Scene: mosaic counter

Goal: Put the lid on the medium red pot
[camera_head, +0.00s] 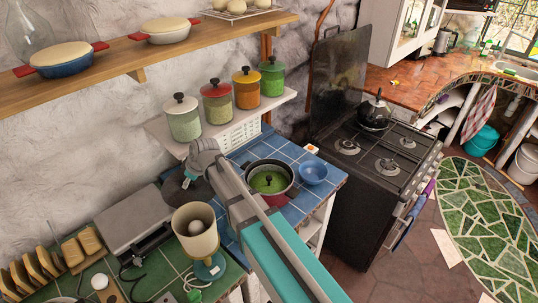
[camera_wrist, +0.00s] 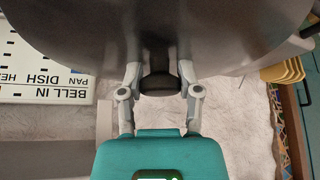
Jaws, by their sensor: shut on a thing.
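The red pot (camera_head: 279,201) stands on the blue-tiled counter. A green round thing with a small dark knob (camera_head: 268,181) shows within its rim. My gripper (camera_wrist: 160,82) is shut on the black knob of a large dark grey lid (camera_wrist: 90,25), which fills the top of the wrist view. In the head view my gripper (camera_head: 189,178) is left of the pot. The dark lid (camera_head: 172,190) shows there only in part beside it, apart from the pot. My arm crosses in front of the pot's left side.
A blue bowl (camera_head: 313,173) stands right of the pot. A beige lamp-like cup (camera_head: 195,232) is close below my gripper. Jars (camera_head: 217,105) line a shelf (camera_head: 158,127) behind. A grey box (camera_head: 128,220) is at left, the stove (camera_head: 380,165) at right.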

